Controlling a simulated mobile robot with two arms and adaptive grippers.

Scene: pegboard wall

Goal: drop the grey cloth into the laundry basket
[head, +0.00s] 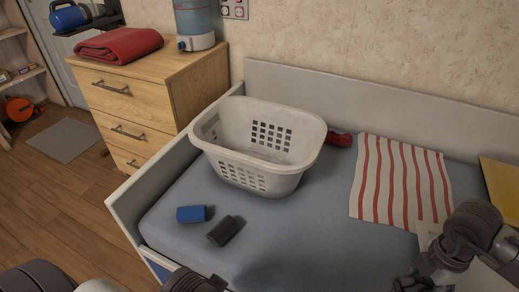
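The white laundry basket (257,180) stands upright on the blue-grey mattress, near the back left corner of the bed. Its visible inside looks empty. A dark grey rolled cloth (224,231) lies on the mattress in front of the basket, apart from it. My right gripper (411,282) shows in part at the bottom right edge, well to the right of the grey cloth. Its fingers are too dark and cut off to read. Parts of my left arm show along the bottom left edge, but its fingertips are not visible.
A blue roll (191,214) lies just left of the grey one. A red roll (340,139) lies right of the basket. A red-striped cloth (400,182) lies flat on the right. The raised bed frame (150,190) borders the mattress. A wooden dresser (150,95) stands left.

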